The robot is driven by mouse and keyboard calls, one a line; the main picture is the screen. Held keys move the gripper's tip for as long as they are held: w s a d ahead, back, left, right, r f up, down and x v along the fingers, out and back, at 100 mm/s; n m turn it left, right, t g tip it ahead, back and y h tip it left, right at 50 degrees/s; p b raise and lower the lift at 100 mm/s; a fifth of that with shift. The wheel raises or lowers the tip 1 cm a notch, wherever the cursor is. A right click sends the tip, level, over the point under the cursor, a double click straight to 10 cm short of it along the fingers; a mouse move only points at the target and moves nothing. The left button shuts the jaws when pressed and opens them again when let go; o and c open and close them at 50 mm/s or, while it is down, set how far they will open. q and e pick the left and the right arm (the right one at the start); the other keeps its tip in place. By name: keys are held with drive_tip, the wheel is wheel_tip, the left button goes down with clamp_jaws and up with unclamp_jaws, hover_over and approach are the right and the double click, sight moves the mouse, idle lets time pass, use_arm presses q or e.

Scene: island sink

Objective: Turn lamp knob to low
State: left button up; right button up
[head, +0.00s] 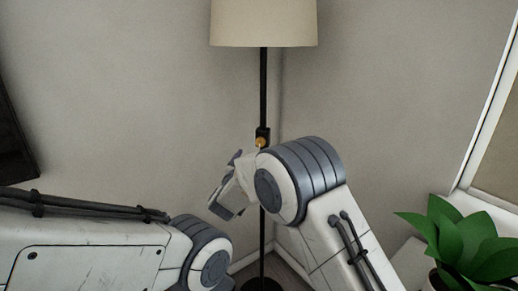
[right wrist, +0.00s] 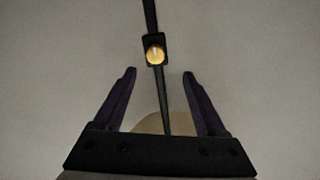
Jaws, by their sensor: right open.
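The floor lamp has a cream shade (head: 264,24) and a thin black pole (head: 263,88), standing near the room corner. Its knob (head: 261,142) is small and gold, on a black block partway down the pole. In the right wrist view the knob (right wrist: 155,54) has a pale mark on its face and lies ahead of my right gripper (right wrist: 160,74), roughly between the finger lines and beyond the tips. The right fingers are apart, with nothing between them touching. In the head view my right wrist partly hides the pole below the knob. My left gripper is out of view.
A green potted plant (head: 462,238) stands at the lower right beside a window frame (head: 487,125). A dark panel (head: 14,135) is at the left edge. The lamp's round black base (head: 262,285) rests on the floor. The wall around the knob is bare.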

sight(260, 144)
drive_tip(key=shift+h, duration=0.3)
drive_tip(key=p+x, duration=0.1)
drive_tip(key=x, duration=0.4)
drive_tip(key=p+x, duration=0.1)
drive_tip(key=x, duration=0.4)
drive_tip(key=shift+w+d, duration=0.25)
drive_tip(key=shift+d, duration=0.05)
clamp_jaws()
drive_tip(key=shift+f+m+b, duration=0.25)
drive_tip(key=shift+m+b, duration=0.85)
drive_tip(key=m+b, duration=0.5)
drive_tip(key=m, duration=0.1)
drive_tip(key=shift+b, duration=0.3)
drive_tip(key=m+b, duration=0.4)
drive_tip(key=m, duration=0.1)
drive_tip(key=shift+m, duration=0.3)
drive_tip(key=shift+r+m+b, duration=0.1)
drive_tip(key=shift+m+b, duration=1.5)
drive_tip(key=shift+m, duration=0.6)
